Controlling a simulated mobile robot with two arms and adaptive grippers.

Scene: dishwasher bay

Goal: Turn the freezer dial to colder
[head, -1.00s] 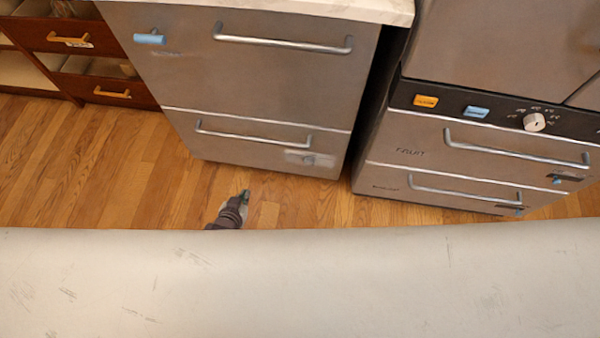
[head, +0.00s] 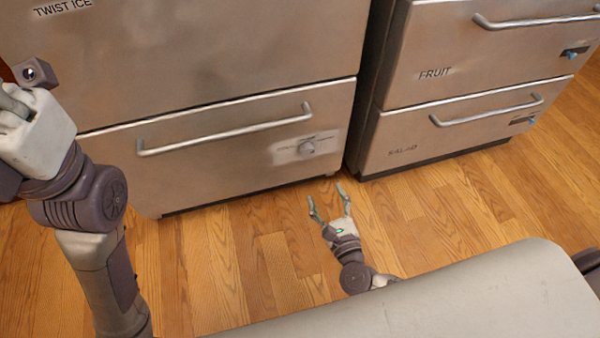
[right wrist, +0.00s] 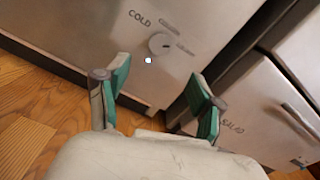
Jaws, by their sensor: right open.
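The freezer dial (head: 307,147) is a small round grey knob on a pale plate, low on the right of the lower steel drawer front. In the right wrist view the dial (right wrist: 161,44) sits beside the word COLD, with a small lit spot just below it. My right gripper (head: 330,204) is open and empty, below and a little right of the dial, apart from it. In the right wrist view its two green-padded fingers (right wrist: 155,95) stand wide apart, with the dial beyond and between them. My left arm is at the left edge; its gripper fingers are not clearly shown.
The drawer handle (head: 225,132) runs left of the dial. A second steel unit with FRUIT (head: 480,50) and SALAD (head: 460,125) drawers stands to the right, across a dark gap. Wooden floor (head: 230,260) lies clear in front.

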